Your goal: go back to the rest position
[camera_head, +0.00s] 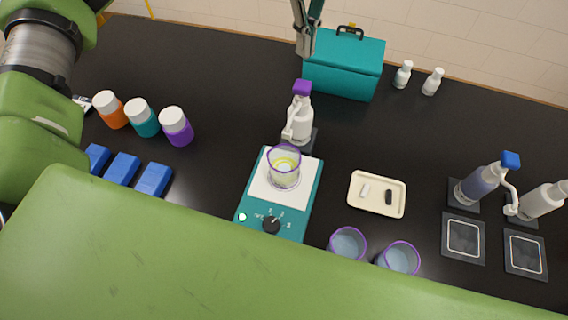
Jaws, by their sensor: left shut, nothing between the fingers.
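My left gripper (305,50) shows at the top middle of the head view, fingers pointing down. It is shut and empty, in front of the left edge of a teal case (346,66) with a black handle. I cannot tell how far apart they are. A large green arm link of mine crosses the bottom of the view and hides the near part of the black bench (228,95). Another green arm part of mine fills the left side. My right gripper is not in view.
A teal stirrer plate (257,215) bears a purple-rimmed beaker (284,172) beside a purple-capped tap bottle (300,118). Three capped jars (142,118) and blue blocks (122,168) are left. A tray (378,209), two beakers (347,243) and two tap bottles (478,184) are right.

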